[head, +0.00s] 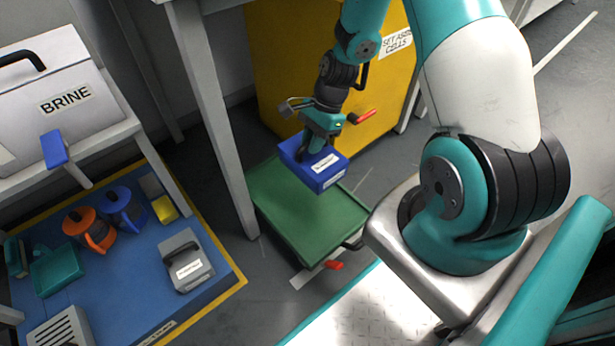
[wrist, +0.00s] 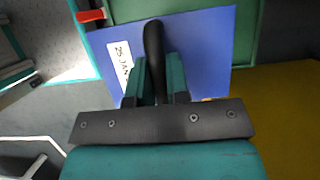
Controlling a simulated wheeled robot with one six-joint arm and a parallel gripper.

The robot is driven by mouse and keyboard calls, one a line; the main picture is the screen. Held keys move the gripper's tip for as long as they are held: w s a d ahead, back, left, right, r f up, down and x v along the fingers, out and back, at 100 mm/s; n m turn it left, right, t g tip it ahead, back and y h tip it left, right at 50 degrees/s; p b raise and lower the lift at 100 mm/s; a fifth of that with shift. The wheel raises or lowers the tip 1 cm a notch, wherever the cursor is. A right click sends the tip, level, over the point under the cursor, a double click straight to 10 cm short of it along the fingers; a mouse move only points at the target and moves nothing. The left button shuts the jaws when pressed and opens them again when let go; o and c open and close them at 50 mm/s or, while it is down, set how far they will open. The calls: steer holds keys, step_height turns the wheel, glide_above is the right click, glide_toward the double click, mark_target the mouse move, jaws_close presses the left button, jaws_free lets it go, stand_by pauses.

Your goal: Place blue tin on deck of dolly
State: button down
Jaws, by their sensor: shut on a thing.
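The blue tin (head: 314,169) is a flat box with a white label, in the middle of the head view. My gripper (head: 318,146) is above it and shut on its dark handle. In the wrist view the tin (wrist: 205,50) spreads out beyond my gripper (wrist: 155,78), with the black handle between the two teal fingers. The dolly (head: 305,222) has a green deck with a low rim and lies on the floor under the tin. The tin overlaps the deck's upper part in the head view. I cannot tell whether it touches the deck.
A yellow cabinet (head: 283,62) stands behind the dolly. A table leg (head: 222,130) rises close to its left. A blue mat (head: 110,290) with jugs and a grey case (head: 186,262) lies at left. The front part of the deck is bare.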

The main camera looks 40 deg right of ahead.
step_height(320, 180, down, 19)
steer(key=b, duration=0.9)
steer(key=shift+a, duration=0.1)
steer(key=shift+f, duration=0.15)
steer(key=c, duration=1.1)
jaws_free()
